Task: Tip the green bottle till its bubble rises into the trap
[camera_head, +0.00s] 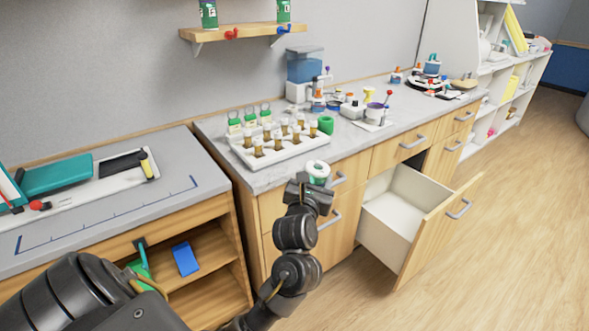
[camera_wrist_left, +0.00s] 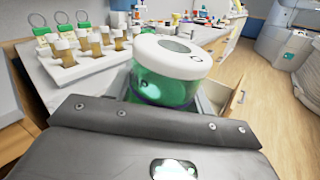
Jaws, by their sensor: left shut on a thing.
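The green bottle (camera_wrist_left: 165,88) has a translucent green body and a wide white cap (camera_wrist_left: 180,56) with a dark oval window on top. In the wrist view it leans a little. In the head view its white top (camera_head: 318,170) shows just beyond my left gripper (camera_head: 311,186), in front of the counter edge. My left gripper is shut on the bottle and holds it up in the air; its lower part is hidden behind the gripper. A pale round spot shows in the green body, but I cannot tell if it is the bubble. My right gripper is not in view.
A white rack (camera_head: 285,149) of several amber vials stands on the counter close by, with a green cylinder (camera_head: 326,124) beside it. An open drawer (camera_head: 397,207) juts out at the right. A shelf (camera_head: 243,32) with green containers hangs above. Floor is clear at the right.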

